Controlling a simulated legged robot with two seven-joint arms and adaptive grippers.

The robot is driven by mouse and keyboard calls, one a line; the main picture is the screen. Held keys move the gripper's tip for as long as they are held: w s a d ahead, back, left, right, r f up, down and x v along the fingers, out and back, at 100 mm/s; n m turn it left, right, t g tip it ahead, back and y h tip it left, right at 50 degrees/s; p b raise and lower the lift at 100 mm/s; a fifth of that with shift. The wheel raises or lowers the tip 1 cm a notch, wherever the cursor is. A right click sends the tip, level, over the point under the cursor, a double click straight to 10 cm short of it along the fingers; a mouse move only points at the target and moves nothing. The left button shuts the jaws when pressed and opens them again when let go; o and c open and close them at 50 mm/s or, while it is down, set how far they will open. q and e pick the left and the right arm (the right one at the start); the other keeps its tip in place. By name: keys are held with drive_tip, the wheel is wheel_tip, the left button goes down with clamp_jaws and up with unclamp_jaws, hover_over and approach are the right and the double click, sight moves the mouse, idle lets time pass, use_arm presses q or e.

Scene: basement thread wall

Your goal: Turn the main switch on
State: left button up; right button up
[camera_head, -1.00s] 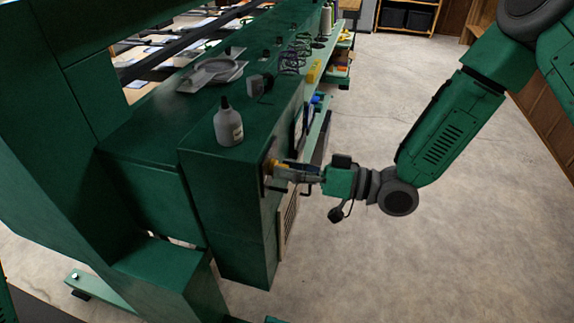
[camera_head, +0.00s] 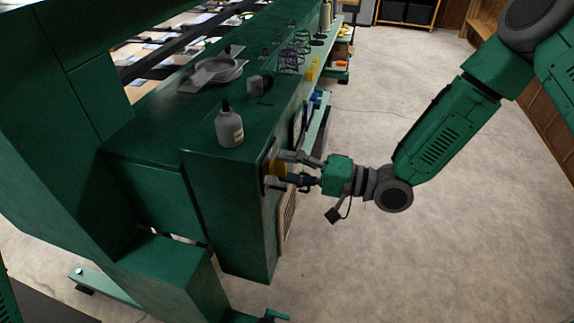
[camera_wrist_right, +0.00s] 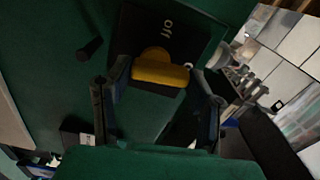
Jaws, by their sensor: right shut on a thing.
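The main switch is a yellow rotary knob (camera_head: 277,167) on a black plate on the end face of the green machine cabinet. In the right wrist view the knob (camera_wrist_right: 160,70) sits between my fingertips, its bar lying nearly level across the picture. The black plate (camera_wrist_right: 150,30) carries the word "off" above the knob; no other word on it is readable. My right gripper (camera_head: 286,168) is shut on the knob, one finger at each end of the bar (camera_wrist_right: 161,82). My left gripper is not in view.
A grey bottle (camera_head: 229,128) stands on the cabinet top above the switch. Behind it lie a grey dish (camera_head: 212,73) and other small items. A short dark peg (camera_wrist_right: 90,48) sticks out beside the plate. The concrete floor (camera_head: 440,240) to the right is clear.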

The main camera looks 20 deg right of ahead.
drive_tip(key=shift+w+d+m, duration=0.2)
drive_tip(key=shift+m, duration=0.5)
drive_tip(key=o, duration=0.9)
drive_tip(key=shift+o, duration=1.3)
drive_tip(key=shift+f, duration=0.1)
drive_tip(key=shift+w, duration=0.1)
drive_tip(key=shift+d, duration=0.1)
drive_tip(key=v, duration=1.2)
